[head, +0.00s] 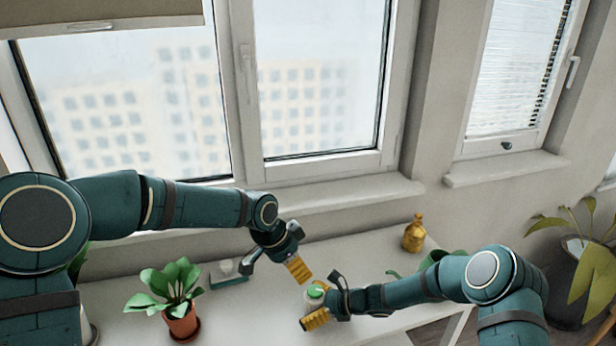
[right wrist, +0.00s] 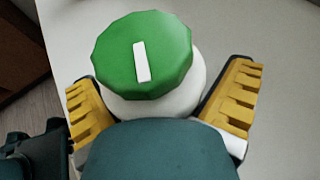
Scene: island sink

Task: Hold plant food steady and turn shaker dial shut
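The plant food shaker (head: 313,300) is a white container with a green dial (head: 315,291) on top. In the right wrist view the dial (right wrist: 145,55) is faceted, with a white bar standing nearly upright in the picture. The white body (right wrist: 190,90) shows below it, its lower part hidden.
A potted plant (head: 181,322) stands on the white counter (head: 240,318) at left, near a small tray with a white item (head: 228,274). A gold bottle (head: 413,235) stands at back right. The window sill (head: 330,205) runs behind. A large plant (head: 580,260) is at far right.

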